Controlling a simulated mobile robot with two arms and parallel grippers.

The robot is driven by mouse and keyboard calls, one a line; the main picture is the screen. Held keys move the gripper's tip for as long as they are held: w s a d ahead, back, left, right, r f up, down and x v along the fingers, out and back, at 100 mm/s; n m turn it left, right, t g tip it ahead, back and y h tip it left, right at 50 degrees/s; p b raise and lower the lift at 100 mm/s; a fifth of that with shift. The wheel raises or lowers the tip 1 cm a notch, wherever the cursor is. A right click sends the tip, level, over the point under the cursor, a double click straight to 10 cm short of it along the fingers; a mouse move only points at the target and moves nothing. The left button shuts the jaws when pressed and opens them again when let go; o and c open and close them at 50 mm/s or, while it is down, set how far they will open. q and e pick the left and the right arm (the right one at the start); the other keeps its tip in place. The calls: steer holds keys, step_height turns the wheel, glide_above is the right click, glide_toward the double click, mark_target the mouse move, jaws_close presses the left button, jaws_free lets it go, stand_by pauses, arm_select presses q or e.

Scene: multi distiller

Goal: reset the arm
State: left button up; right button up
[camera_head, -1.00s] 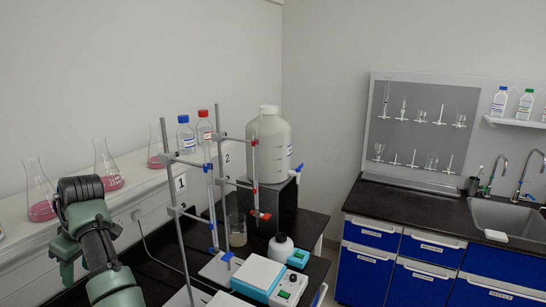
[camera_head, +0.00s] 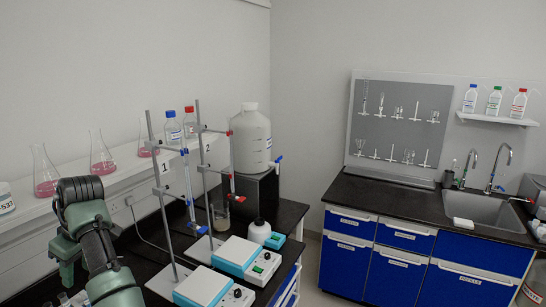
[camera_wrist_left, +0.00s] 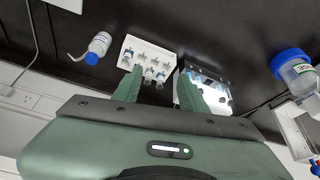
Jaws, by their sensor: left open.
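My left arm (camera_head: 88,235) comes in at the lower left of the head view, folded upward beside the wall ledge. Beyond the fingers, on the dark bench top, are a white rack with small vials (camera_wrist_left: 148,55) and a second holder (camera_wrist_left: 208,88), partly covered by one finger. My right gripper is in neither view.
Stands with burettes, hotplates (camera_head: 235,258) and a large white bottle (camera_head: 250,140) crowd the black bench (camera_head: 289,218). Pink flasks (camera_head: 103,158) line the ledge behind my arm. Floor is open before the blue cabinets (camera_head: 390,275).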

arm_select(q)
steer(key=s+d+f+m+t+y, duration=0.25)
steer(key=s+f+m, duration=0.7)
steer(key=f, duration=0.65)
steer(key=s+d+f+m+h, duration=0.3)
steer(key=s+d+m+h, duration=0.1)
steer(key=s+d, duration=0.7)
steer(key=s+d+f+m+h, duration=0.3)
steer(key=s+d+f+m, duration=0.1)
steer(key=s+d, duration=0.7)
step_height(320, 180, down, 29)
steer(key=g+b, duration=0.1)
steer(key=b, duration=0.4)
steer(key=s+a+f+b, duration=0.1)
steer(key=s+f+b, duration=0.1)
steer(key=s+f, duration=0.7)
steer(key=s+a+f+g+b, duration=0.1)
steer(key=s+f+b, duration=0.2)
steer(key=s+f, duration=0.6)
step_height(320, 180, down, 5)
steer(key=shift+s+a+f, duration=0.1)
steer(key=shift+s+a, duration=0.15)
steer(key=shift+a, duration=0.15)
steer(key=shift+m+g, duration=0.25)
steer(key=shift+c, duration=0.6)
steer(key=shift+s, duration=0.15)
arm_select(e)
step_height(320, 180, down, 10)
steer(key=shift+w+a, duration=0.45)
